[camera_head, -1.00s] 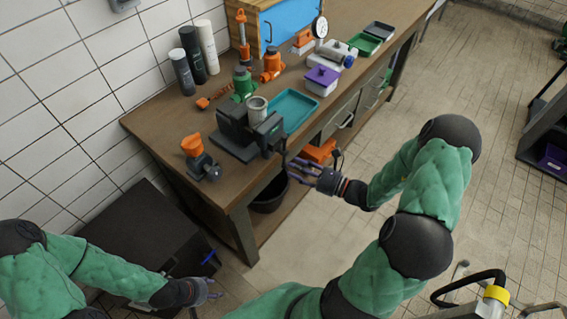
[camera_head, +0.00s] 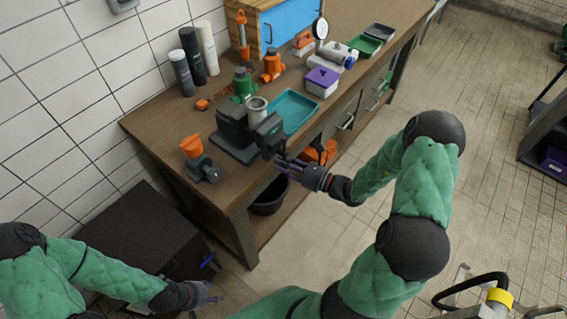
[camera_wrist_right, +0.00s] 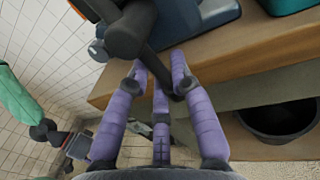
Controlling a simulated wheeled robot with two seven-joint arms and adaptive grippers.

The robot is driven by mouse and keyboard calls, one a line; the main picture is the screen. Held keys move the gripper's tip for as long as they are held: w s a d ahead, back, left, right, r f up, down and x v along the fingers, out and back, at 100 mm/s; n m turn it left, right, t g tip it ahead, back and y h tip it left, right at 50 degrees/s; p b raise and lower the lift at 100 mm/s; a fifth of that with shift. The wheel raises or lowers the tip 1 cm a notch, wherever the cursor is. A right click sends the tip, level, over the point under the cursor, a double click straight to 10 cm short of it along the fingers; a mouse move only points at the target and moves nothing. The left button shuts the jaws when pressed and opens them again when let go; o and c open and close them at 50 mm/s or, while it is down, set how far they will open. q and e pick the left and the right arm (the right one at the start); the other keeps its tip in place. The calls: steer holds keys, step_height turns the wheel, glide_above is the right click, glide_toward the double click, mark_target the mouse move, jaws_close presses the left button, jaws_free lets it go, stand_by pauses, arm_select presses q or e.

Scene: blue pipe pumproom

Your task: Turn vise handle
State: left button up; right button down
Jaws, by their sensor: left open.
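The dark grey vise (camera_head: 234,133) stands on the front edge of the wooden workbench. Its dark handle bar (camera_wrist_right: 164,72) hangs down from the dark screw end in the right wrist view. My right gripper (camera_head: 279,163) is at the vise's front, beside the bench edge. In the right wrist view its purple fingers (camera_wrist_right: 160,72) reach to both sides of the bar's lower part. I cannot tell whether they press on it. My left gripper (camera_head: 209,293) is open and empty, low at the left, away from the bench.
A teal tray (camera_head: 305,99), a purple box (camera_head: 322,80) and a green jack (camera_head: 243,84) stand near the vise on the workbench (camera_head: 150,124). A black bucket (camera_head: 268,196) sits below the bench top. The floor to the right is mostly clear.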

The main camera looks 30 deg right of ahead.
steer(key=shift+w+d+r+n+p, duration=0.1)
steer(key=shift+d+n+p, duration=0.15)
steer(key=shift+n+p, duration=0.05)
steer(key=c, duration=1.2)
jaws_free()
steer(key=shift+o, duration=0.2)
steer(key=shift+a, duration=0.1)
steer(key=v, duration=1.2)
steer(key=shift+o, duration=0.3)
